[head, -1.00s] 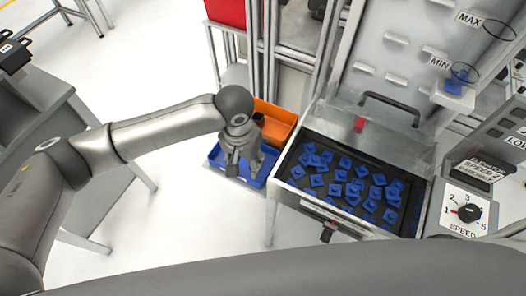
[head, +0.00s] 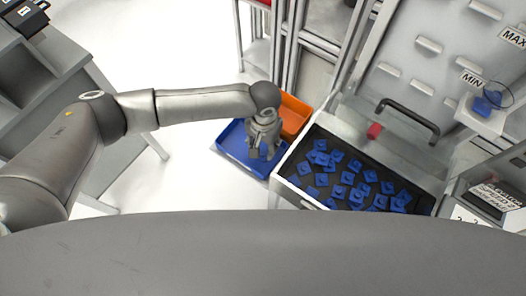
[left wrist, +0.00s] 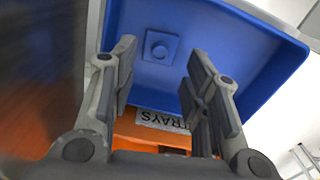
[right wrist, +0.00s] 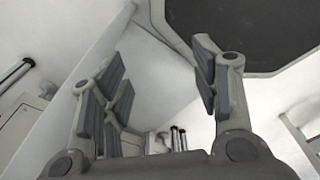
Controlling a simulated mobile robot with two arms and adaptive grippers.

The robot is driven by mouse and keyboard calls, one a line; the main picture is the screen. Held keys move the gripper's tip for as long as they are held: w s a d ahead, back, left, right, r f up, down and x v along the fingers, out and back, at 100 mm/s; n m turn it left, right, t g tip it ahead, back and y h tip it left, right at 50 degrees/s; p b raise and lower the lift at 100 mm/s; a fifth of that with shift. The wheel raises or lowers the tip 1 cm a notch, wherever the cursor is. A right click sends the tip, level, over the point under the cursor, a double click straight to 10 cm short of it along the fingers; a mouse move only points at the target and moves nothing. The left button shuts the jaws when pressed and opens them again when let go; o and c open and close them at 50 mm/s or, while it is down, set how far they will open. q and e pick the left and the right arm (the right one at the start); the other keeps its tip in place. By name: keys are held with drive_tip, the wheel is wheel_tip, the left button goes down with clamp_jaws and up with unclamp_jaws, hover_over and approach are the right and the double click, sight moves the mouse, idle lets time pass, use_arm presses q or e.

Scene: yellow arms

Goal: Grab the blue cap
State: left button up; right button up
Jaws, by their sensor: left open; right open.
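A single blue cap (left wrist: 161,46) lies on the floor of the blue bin in the left wrist view. My left gripper (left wrist: 158,75) is open and empty, with the cap beyond the gap between its fingers and apart from them. In the head view my left gripper (head: 262,150) points down over the blue bin (head: 228,148) and hides part of it. Several more blue caps (head: 358,184) lie scattered in the dark-bottomed metal tray (head: 290,178) to the right. My right gripper (right wrist: 160,85) is open and empty in the right wrist view; the head view does not show its fingers.
An orange bin (head: 293,118) stands directly behind the blue bin. A machine panel with white pegs (head: 428,45) rises behind the tray, with a black handle (head: 408,112) in front. A grey bench (head: 60,85) stands at left. White floor (head: 180,60) is open between.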

sight(264, 151)
use_arm(q)
wheel_tip(264, 151, down, 2)
drive_tip(key=shift+f, duration=0.6)
drive_tip(key=c, duration=0.5)
use_arm(e)
drive_tip(key=shift+w+d+r, duration=0.4)
drive_tip(key=shift+d+r, duration=0.05)
drive_tip(key=shift+d, duration=0.1)
use_arm(q)
drive_tip(key=shift+o, duration=0.2)
